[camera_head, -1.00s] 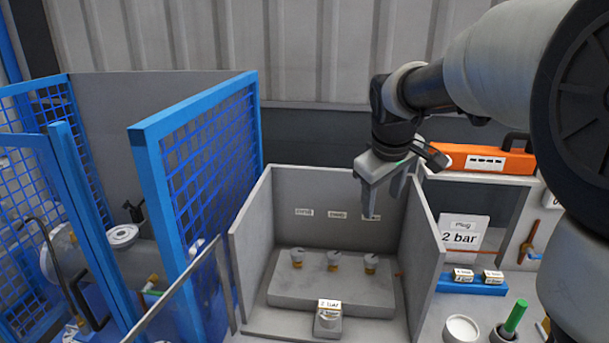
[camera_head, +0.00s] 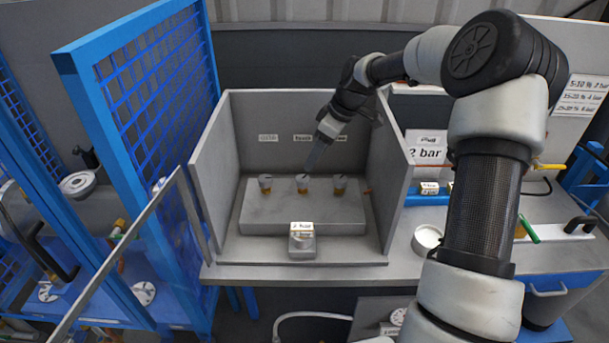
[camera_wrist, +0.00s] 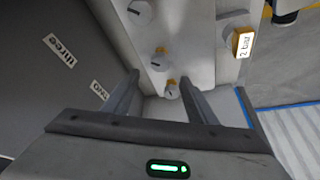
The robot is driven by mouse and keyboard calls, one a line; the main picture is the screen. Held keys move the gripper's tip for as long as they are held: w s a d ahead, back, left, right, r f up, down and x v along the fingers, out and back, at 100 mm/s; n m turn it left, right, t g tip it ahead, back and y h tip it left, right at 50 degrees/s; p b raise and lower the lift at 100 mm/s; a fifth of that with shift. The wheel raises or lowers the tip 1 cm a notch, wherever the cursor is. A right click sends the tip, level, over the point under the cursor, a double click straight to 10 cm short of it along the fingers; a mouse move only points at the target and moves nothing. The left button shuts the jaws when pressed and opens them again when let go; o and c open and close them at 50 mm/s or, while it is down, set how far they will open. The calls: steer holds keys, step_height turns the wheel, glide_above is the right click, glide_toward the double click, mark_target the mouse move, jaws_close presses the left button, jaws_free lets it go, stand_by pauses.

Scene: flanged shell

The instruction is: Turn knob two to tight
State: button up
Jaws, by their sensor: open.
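Three small knobs with grey caps and orange-brown collars stand in a row on a grey block. The middle one, knob two (camera_head: 303,182), also shows in the wrist view (camera_wrist: 158,62). The left knob (camera_head: 265,183) and right knob (camera_head: 340,184) flank it. Dark marks show on the caps; the tight position is not readable. My gripper (camera_head: 313,165) is tilted down just above and behind the middle knob, open and empty.
A "2 bar" block (camera_head: 302,240) stands in front of the knobs. Blue mesh fencing (camera_head: 160,75) rises at left. A white dish (camera_head: 427,238) stands right of the booth.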

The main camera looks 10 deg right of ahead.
mark_target(303, 178)
steer(key=x, duration=0.9)
steer(key=shift+f, duration=0.25)
steer(key=c, duration=1.1)
steer(key=shift+o, duration=0.2)
steer(key=m+h+b, duration=0.1)
steer(key=m+b, duration=0.1)
steer(key=m+t+b, duration=0.1)
steer(key=m+b, duration=0.1)
steer(key=m, duration=0.1)
steer(key=shift+a+f+h, duration=0.1)
steer(key=shift+a+h, duration=0.1)
steer(key=shift+h, duration=0.2)
steer(key=shift+s+a+m+t+h+b, duration=0.15)
steer(key=shift+m+h+b, duration=0.4)
steer(key=shift+m, duration=0.7)
steer(key=shift+w+d+m+t+h+b, duration=0.1)
steer(key=shift+m+t+h+b, duration=0.15)
steer(key=shift+m+b, duration=0.75)
steer(key=shift+m, duration=0.35)
steer(key=o, duration=1.1)
steer(key=shift+c, duration=0.2)
